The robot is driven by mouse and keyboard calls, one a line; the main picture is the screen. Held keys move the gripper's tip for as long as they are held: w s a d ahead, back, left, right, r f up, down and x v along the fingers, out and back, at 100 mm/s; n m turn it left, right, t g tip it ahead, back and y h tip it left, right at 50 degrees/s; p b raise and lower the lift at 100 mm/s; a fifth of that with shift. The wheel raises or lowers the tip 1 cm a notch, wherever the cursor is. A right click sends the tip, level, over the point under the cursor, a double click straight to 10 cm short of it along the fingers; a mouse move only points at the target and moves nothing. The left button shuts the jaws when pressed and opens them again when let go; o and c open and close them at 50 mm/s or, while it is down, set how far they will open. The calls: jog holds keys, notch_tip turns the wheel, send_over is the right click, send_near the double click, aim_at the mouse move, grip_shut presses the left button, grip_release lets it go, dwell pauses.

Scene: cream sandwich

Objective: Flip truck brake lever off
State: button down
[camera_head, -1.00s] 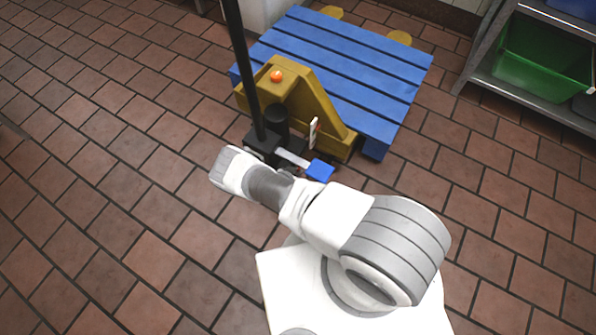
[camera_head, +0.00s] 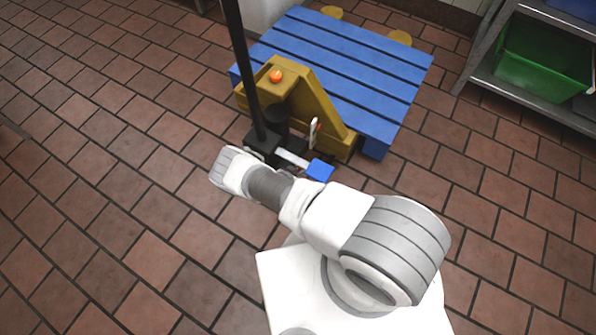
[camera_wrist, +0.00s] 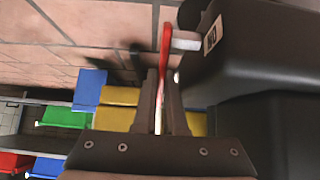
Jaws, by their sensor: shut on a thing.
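In the wrist view my gripper (camera_wrist: 165,105) is shut on a thin red lever (camera_wrist: 165,45), whose lower part lies between the fingers. The lever's upper part stands clear beyond the fingertips, close to a short pale stub on a black housing (camera_wrist: 240,65). In the head view the pallet truck (camera_head: 332,112) has a yellow body and a black upright handle (camera_head: 245,70). My gripper is hidden in that view behind my arm.
A blue pallet (camera_head: 350,60) rests over the truck's forks. A blue pedal-like block (camera_head: 320,170) on a pale bar sticks out near my arm. A metal shelf (camera_head: 540,104) with a green bin (camera_head: 540,65) stands at right. The tiled floor at left is clear.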

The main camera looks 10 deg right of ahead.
jog(key=shift+w, duration=0.1)
jog(key=shift+w+d+f+g+y, duration=0.15)
jog(key=shift+f+g+y, duration=0.4)
jog(key=shift+g+y, duration=0.35)
jog(key=c, duration=1.3)
grip_release()
jog(key=shift+o, duration=0.2)
